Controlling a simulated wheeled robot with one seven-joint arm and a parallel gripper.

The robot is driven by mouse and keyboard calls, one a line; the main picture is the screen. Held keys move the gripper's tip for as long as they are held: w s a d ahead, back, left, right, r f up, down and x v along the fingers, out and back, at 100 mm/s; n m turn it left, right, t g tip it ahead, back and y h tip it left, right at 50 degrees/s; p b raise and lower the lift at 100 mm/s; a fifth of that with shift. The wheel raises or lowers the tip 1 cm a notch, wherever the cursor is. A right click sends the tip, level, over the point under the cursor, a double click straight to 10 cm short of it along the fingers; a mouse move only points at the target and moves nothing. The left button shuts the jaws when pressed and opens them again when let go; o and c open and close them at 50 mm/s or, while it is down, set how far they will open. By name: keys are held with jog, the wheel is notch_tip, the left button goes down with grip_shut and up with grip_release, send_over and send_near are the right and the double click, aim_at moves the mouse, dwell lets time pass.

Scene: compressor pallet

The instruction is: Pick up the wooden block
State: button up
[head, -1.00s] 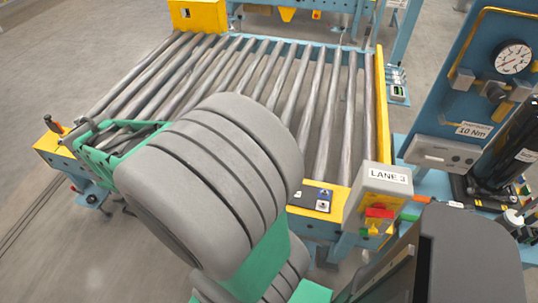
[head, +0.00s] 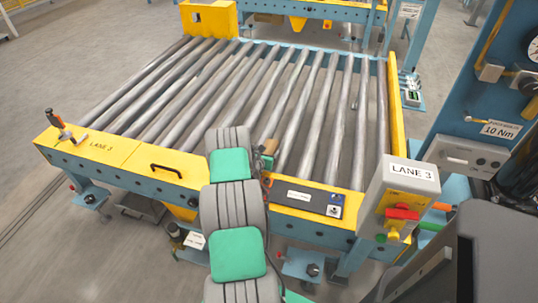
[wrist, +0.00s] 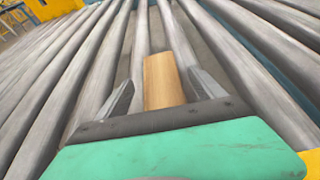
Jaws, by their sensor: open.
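The wooden block (wrist: 163,80) shows in the wrist view as a light tan piece lying between the two fingers of my gripper (wrist: 160,88). Its near end is hidden behind the gripper's dark front plate. The fingers stand apart, one on each side, with a visible gap to the block. In the head view a small tan patch (head: 270,146), likely the block, shows just right of my arm near the front of the rollers. My arm hides most of the gripper there.
The roller conveyor (head: 200,85) has several grey metal rollers and a yellow front rail (head: 110,150) with a black handle. The LANE 3 control box (head: 405,190) stands at the front right corner. A blue gauge panel (head: 480,110) is further right. The other rollers are clear.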

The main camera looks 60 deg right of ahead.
aim_at(269, 148)
jog(key=x, duration=0.4)
jog(key=shift+s+r, duration=0.1)
jog(key=shift+c, duration=0.6)
jog(key=c, duration=1.5)
jog(key=shift+c, duration=0.2)
